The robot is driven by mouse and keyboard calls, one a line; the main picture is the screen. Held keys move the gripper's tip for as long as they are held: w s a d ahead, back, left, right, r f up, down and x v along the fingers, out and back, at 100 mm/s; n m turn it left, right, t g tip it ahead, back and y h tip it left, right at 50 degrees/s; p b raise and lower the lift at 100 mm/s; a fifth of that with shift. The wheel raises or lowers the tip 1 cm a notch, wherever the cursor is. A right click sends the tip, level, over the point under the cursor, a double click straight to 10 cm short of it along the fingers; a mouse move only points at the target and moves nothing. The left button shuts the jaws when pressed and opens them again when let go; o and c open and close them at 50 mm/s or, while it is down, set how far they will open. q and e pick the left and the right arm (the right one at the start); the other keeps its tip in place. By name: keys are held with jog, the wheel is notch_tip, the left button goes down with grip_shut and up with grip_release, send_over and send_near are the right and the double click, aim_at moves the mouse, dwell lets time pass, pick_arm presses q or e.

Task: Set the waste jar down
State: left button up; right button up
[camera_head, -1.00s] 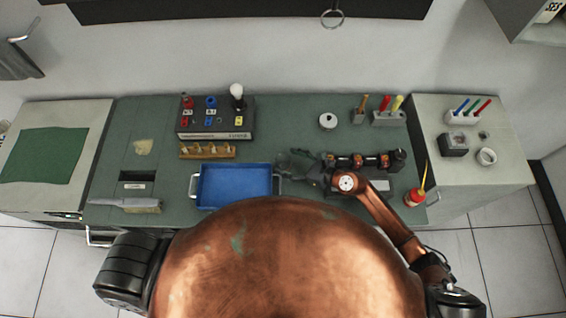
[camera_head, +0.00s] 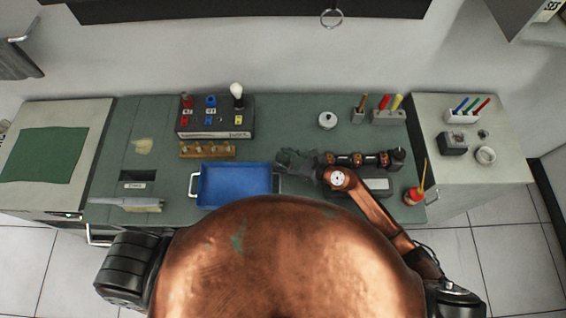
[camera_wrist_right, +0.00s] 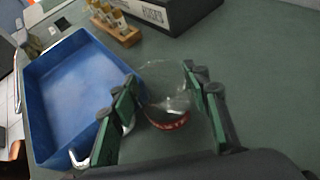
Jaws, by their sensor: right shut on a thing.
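The waste jar (camera_wrist_right: 165,100) is a clear glass jar with a red lettered band near its bottom, seen in the right wrist view. My right gripper (camera_wrist_right: 160,85) is shut on it, with one green-padded finger on each side. In the head view my right gripper (camera_head: 292,160) is just right of the blue tray, over the green bench top; the jar is hard to make out there. I cannot tell whether the jar's base touches the bench. My left gripper is not in view.
The blue tray (camera_wrist_right: 47,128) lies close to the left of the jar; its handle is near the left finger. A wooden rack (camera_head: 207,150) and a dark switch box (camera_head: 215,133) stand behind. A white round pot (camera_head: 327,120) stands at the back, with clear bench around it.

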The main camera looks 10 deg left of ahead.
jog(key=c, duration=0.5)
jog(key=shift+r, duration=0.15)
